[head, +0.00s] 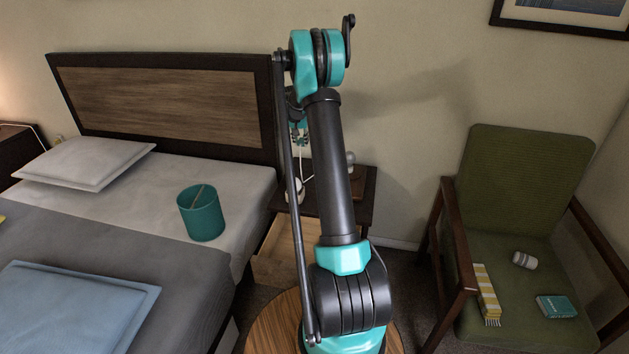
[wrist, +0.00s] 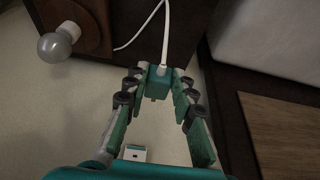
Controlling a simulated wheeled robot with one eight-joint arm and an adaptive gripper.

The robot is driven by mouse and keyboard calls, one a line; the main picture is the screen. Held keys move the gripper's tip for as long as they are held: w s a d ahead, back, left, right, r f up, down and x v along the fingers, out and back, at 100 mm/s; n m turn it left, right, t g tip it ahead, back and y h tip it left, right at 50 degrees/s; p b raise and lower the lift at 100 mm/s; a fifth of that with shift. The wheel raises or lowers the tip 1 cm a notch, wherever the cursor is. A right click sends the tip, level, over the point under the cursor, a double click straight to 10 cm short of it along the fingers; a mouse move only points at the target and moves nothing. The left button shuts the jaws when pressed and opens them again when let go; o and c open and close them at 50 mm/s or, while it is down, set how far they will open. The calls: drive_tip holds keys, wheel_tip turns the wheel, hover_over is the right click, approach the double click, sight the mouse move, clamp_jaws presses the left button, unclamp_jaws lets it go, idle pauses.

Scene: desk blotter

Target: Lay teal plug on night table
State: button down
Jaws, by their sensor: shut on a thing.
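The teal plug (wrist: 159,84) is a small block with a white cable, held between the fingertips of my gripper (wrist: 157,92) in the wrist view. Its prongs point back toward the wrist. In the head view my gripper (head: 298,132) is small and partly hidden behind my arm, above the back of the night table; the plug cannot be made out clearly there. The dark wood night table (head: 364,205) stands between bed and chair, largely covered by my arm.
A light bulb (head: 350,158) is at the table's back and also shows in the wrist view (wrist: 60,44). A pale drawer (head: 285,250) appears open below. The bed, with a teal bin (head: 201,215), is left; a green chair (head: 520,200) is right.

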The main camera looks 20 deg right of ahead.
sight(303, 180)
wheel_tip(303, 180, down, 18)
drive_tip(key=shift+f, duration=0.1)
idle(0.4)
drive_tip(key=c, duration=1.3)
unclamp_jaws()
drive_tip(key=shift+o, duration=0.2)
